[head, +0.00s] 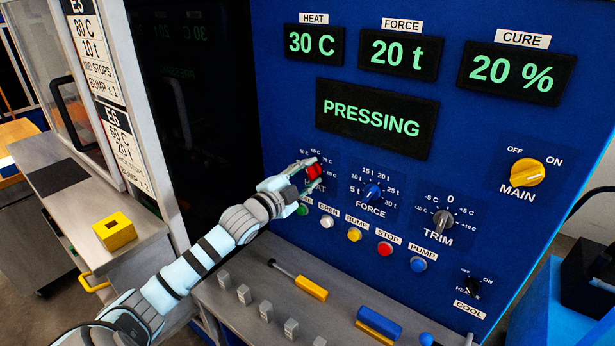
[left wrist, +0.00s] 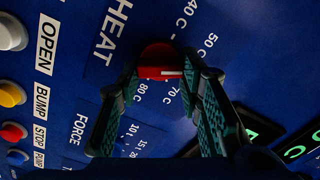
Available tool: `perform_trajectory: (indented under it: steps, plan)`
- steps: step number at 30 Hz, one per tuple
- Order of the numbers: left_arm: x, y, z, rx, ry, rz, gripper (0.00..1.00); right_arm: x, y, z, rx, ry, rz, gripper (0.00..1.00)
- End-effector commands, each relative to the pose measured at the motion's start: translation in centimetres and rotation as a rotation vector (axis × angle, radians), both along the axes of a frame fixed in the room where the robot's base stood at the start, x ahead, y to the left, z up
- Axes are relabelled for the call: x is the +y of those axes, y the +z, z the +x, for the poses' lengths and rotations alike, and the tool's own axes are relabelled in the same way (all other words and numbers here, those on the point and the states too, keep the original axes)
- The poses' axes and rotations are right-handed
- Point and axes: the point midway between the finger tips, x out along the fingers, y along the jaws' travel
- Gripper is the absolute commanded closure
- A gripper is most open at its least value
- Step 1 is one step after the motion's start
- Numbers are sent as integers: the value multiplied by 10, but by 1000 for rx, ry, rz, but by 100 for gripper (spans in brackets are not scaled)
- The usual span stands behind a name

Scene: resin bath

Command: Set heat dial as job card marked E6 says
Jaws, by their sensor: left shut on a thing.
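The red heat dial (head: 315,172) is on the blue panel under the HEAT display (head: 314,43), which reads 30 C. My left gripper (head: 299,183) is shut on the dial, its fingers on either side of it. In the left wrist view the fingers (left wrist: 161,73) flank the dial (left wrist: 157,56). Its white pointer line points right, between the 50 C and 70 C marks; the mark there is hidden by a finger. My right gripper is out of view.
The force dial (head: 372,193), trim dial (head: 443,220) and yellow main switch (head: 526,172) sit to the right. Several push buttons run below, including the white OPEN button (head: 327,222). The status display (head: 375,119) reads PRESSING. A ledge below holds yellow-handled tools.

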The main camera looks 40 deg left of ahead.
Motion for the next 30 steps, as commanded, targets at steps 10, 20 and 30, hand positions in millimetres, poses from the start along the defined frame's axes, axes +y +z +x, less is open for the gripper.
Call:
perform_trajectory:
  steps: [10,20,30]
  plan:
    - [0,0,0,3,1,301,95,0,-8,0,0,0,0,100]
    - [0,0,0,6,2,472,95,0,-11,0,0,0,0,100]
    - [0,1,1,4,2,519,95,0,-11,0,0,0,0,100]
